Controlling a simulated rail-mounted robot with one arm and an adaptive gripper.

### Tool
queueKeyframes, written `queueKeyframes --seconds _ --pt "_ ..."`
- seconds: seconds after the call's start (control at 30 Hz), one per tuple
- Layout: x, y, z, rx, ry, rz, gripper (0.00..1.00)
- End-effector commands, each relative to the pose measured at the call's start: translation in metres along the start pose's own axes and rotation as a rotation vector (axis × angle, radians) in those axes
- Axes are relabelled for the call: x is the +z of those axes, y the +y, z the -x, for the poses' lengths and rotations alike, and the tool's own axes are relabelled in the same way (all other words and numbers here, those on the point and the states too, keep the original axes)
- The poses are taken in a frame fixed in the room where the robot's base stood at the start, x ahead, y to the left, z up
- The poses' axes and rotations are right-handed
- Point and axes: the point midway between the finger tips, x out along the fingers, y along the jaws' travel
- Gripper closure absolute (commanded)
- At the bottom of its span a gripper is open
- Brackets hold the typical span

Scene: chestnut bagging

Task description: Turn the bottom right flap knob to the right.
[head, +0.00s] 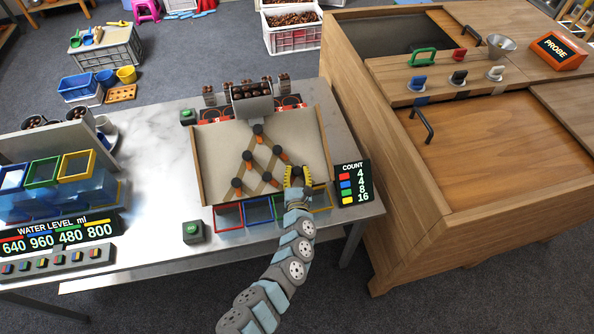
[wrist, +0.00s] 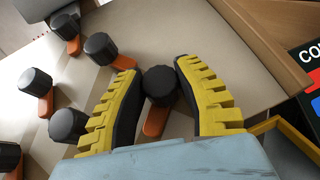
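The bottom right flap knob (wrist: 161,83) is a dark ribbed cylinder on an orange flap (wrist: 155,121). It sits between the fingertips of my gripper (wrist: 157,80) in the wrist view. The yellow fingers with black pads stand on either side of it, apart, with a narrow gap on the left; contact on the right cannot be made out. In the head view my gripper (head: 298,177) reaches over the lower right of the sloped board (head: 216,150) and largely hides this knob. The flap extends down and slightly left from the knob in the wrist view.
Other knobs stand close to the left, such as the bottom middle one (head: 267,176) and the bottom left one (head: 237,183). The board's wooden side wall (head: 324,143) is on the right. Coloured bins (head: 258,209) sit below, and a count display (head: 353,183) stands right.

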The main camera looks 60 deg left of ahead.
Motion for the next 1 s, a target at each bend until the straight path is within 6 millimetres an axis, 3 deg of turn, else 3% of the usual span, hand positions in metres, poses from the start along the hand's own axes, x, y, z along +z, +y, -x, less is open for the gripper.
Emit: queueKeyframes --seconds 0.47,1.0 --pt "-0.0008 -0.0015 0.0004 0.046 0.000 0.029 1.00" --pt "-0.0032 -0.0023 0.0004 0.372 -0.007 0.211 1.00"
